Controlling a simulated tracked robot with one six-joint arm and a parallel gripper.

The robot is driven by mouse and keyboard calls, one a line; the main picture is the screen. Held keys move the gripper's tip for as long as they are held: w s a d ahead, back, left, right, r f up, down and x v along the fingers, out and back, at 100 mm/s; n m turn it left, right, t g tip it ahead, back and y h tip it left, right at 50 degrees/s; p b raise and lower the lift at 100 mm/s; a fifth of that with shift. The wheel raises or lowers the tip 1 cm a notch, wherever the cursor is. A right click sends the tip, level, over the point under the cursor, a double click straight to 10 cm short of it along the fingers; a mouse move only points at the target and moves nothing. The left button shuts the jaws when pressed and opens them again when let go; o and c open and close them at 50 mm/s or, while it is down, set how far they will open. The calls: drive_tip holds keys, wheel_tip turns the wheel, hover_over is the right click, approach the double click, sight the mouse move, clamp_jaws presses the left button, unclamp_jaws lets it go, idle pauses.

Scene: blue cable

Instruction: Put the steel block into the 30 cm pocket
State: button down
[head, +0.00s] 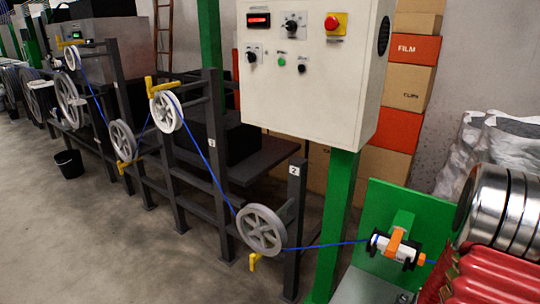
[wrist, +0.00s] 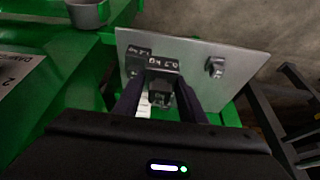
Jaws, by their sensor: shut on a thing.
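My gripper (wrist: 160,84) shows in the wrist view, its two dark fingers reaching up to a pale grey plate. It is shut on a small dark block (wrist: 160,97), which I take to be the steel block. Dark raised pieces with small pale markings (wrist: 162,66) sit on the plate just beyond the fingertips. The markings are too small to read surely, so I cannot tell which pocket is the 30 cm one. Whether the block touches these pieces is unclear. Neither my gripper nor the block shows in the head view.
The grey plate (wrist: 240,60) carries another small dark fitting (wrist: 216,67) at its right. A grey cup (wrist: 88,14) stands on green metal at upper left. Dark rails (wrist: 290,120) lie at right.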

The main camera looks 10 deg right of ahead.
drive_tip(key=w+a+r+n+t+y, duration=0.1)
drive_tip(key=w+a+r+n, duration=0.2)
drive_tip(key=w+a+r, duration=0.5)
drive_tip(key=w+a+r+n+t+y, duration=0.1)
drive_tip(key=w+a+r+n, duration=0.2)
drive_tip(key=w+a, duration=0.8)
drive_tip(key=w+a+r+n, duration=0.2)
drive_tip(key=a+r, duration=0.1)
drive_tip(key=a, duration=0.5)
drive_tip(key=w+a+r+n+y, duration=0.1)
drive_tip(key=w+a+r, duration=0.2)
drive_tip(key=a, duration=0.5)
drive_tip(key=shift+a+n, duration=0.35)
drive_tip(key=shift+n, duration=0.05)
drive_tip(key=shift+f, duration=0.1)
drive_tip(key=shift+d, duration=0.2)
